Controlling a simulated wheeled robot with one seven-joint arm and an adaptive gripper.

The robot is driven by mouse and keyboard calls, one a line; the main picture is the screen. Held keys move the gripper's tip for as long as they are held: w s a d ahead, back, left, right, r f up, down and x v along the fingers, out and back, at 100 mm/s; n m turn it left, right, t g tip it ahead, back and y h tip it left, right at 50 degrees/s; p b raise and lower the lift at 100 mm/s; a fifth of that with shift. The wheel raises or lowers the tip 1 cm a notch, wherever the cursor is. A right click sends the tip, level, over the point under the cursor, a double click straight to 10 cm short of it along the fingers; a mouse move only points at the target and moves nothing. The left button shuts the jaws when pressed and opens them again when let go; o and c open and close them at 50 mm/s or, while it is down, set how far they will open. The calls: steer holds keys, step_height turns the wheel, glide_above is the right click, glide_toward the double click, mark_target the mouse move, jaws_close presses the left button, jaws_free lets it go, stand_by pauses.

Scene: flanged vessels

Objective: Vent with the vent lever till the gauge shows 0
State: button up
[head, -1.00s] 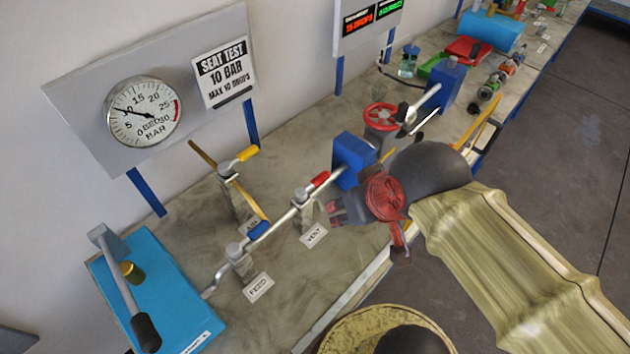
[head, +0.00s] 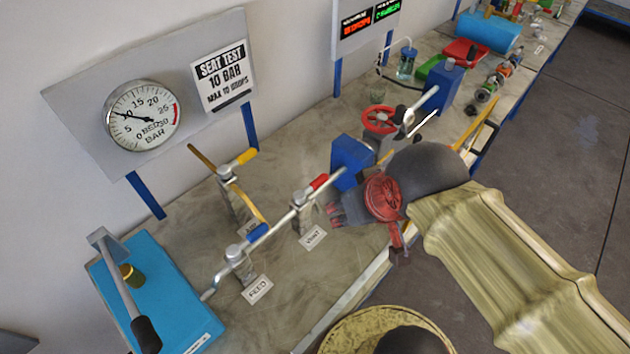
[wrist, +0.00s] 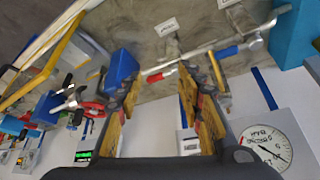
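The vent lever (head: 319,182) has a red handle and stands on the pipe behind the VENT label (head: 313,236). In the wrist view its red handle (wrist: 155,77) shows between the fingers, beyond their tips. My gripper (head: 335,209) is just right of the lever, with its fingers spread and nothing seen held. The wrist view shows my gripper (wrist: 159,76) open, its two fingers well apart. The round pressure gauge (head: 143,116) on the grey board has its needle near 10 bar. It also shows in the wrist view (wrist: 270,147), tilted.
A blue-handled feed lever (head: 257,231) and a yellow-handled lever (head: 247,156) stand left of the vent lever. A blue block (head: 350,160) and a red handwheel (head: 379,119) are close behind my gripper. A blue hand pump (head: 160,300) sits at the left end.

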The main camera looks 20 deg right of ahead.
steer(key=p, duration=0.1)
steer(key=m+g+y+p, duration=0.1)
steer(key=m+g+p, duration=0.2)
steer(key=m+p, duration=1.1)
glide_toward(317, 182)
steer(key=f+n, duration=0.1)
steer(key=shift+b+x, duration=0.35)
steer(key=shift+x, duration=3.75)
steer(key=shift+w+r, duration=0.1)
steer(key=shift+w, duration=0.05)
jaws_close()
